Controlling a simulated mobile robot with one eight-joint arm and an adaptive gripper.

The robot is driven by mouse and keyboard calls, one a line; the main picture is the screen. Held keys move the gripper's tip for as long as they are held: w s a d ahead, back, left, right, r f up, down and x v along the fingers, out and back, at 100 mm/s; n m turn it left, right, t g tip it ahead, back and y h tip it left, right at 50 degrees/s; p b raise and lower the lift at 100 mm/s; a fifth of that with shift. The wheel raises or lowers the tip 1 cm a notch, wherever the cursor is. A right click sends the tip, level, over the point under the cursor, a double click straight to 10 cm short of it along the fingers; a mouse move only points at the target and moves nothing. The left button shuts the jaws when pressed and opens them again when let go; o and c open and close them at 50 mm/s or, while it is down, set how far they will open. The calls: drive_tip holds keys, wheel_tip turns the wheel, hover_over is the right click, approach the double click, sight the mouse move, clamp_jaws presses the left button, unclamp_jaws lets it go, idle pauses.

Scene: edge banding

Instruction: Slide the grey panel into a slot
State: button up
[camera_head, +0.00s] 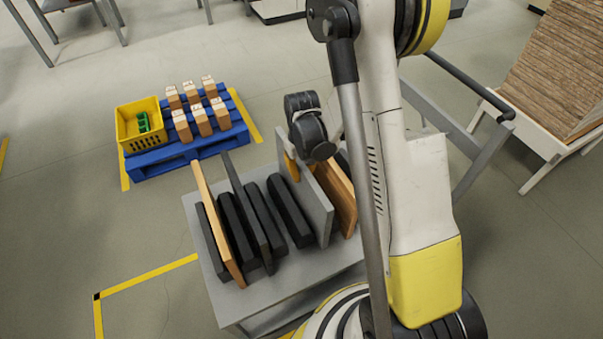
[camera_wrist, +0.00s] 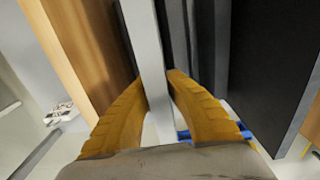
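The light grey panel (camera_head: 318,208) stands upright at the right part of the rack table (camera_head: 291,266), between a black block (camera_head: 290,211) on its left and an orange-brown wooden panel (camera_head: 339,196) on its right. My gripper (camera_head: 299,167) is at its far upper edge. In the wrist view, the yellow fingers of my gripper (camera_wrist: 155,82) close on both faces of the grey panel (camera_wrist: 147,40). The panel's lower edge is hidden, so I cannot tell whether it rests in a slot.
Several black blocks (camera_head: 237,228) form slots on the table's left, with a wooden panel (camera_head: 217,221) and a thin dark grey panel (camera_head: 247,207) standing among them. A blue pallet (camera_head: 165,160) with a yellow crate (camera_head: 126,128) lies behind. A metal-railed cart stands right.

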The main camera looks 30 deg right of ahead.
drive_tip(key=o, duration=0.4)
drive_tip(key=shift+r, duration=0.15)
wheel_tip(320, 180, up, 12)
drive_tip(key=shift+f, duration=0.1)
drive_tip(key=shift+s+a+r, duration=0.1)
drive_tip(key=shift+r, duration=0.25)
drive_tip(key=s+a+r+t, duration=0.2)
drive_tip(key=s+r, duration=0.2)
drive_tip(key=s, duration=0.1)
drive_tip(key=s+a+r+t, duration=0.2)
drive_tip(key=s+r, duration=0.2)
drive_tip(key=r, duration=0.1)
drive_tip(key=s+a+r+t, duration=0.3)
drive_tip(key=s+r, duration=0.1)
drive_tip(key=s, duration=0.1)
drive_tip(key=shift+s+r, duration=0.25)
drive_tip(key=shift+s, duration=0.05)
